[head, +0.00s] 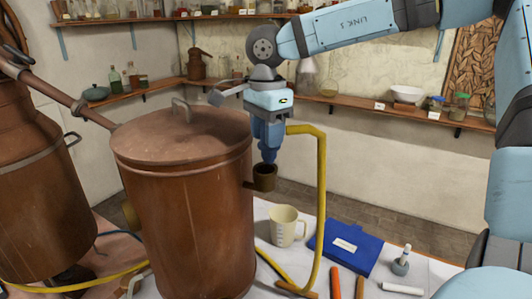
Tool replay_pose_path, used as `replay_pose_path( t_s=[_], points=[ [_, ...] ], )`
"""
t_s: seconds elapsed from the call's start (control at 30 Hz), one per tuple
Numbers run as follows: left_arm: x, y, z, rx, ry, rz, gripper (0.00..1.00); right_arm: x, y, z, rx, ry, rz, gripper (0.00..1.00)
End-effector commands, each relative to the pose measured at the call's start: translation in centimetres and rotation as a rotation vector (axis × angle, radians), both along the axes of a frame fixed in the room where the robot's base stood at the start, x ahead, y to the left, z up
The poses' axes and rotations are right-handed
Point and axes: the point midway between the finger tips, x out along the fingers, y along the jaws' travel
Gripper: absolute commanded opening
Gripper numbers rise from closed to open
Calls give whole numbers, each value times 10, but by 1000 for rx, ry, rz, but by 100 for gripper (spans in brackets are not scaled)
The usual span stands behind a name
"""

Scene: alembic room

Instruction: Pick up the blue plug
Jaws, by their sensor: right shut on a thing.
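My right gripper (268,145) points straight down beside the copper vessel. It is shut on a small blue piece, the blue plug (268,158), of which only a little shows between and below the fingertips. The plug is right at the mouth of a dark brown cup-like fitting (264,178) on the vessel's right side. I cannot tell whether its lower end sits inside the fitting. My left gripper is not in view.
The lidded copper vessel (185,220) stands close on the left. A yellow pipe (321,200) arches just right of the gripper. A measuring jug (283,228), blue folder (330,255) and orange-handled tools (335,283) lie on the table. Shelves line the wall.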

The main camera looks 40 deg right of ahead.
Motion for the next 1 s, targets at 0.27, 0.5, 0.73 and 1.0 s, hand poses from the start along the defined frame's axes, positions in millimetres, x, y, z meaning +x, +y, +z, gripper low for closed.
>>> replay_pose_path(
  t_s=[0.27, 0.5, 0.73, 1.0],
  points=[
    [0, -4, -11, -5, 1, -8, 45, 1, 0, 76, 0, -7, -1, 15],
    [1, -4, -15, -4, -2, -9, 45, 1, 0, 127, -1, -4, -1, 15],
    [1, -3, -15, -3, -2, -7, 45, 0, 0, 145, 1, -2, 1, 15],
    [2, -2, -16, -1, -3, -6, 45, 0, 0, 147, 1, -2, 1, 15]
  ],
)
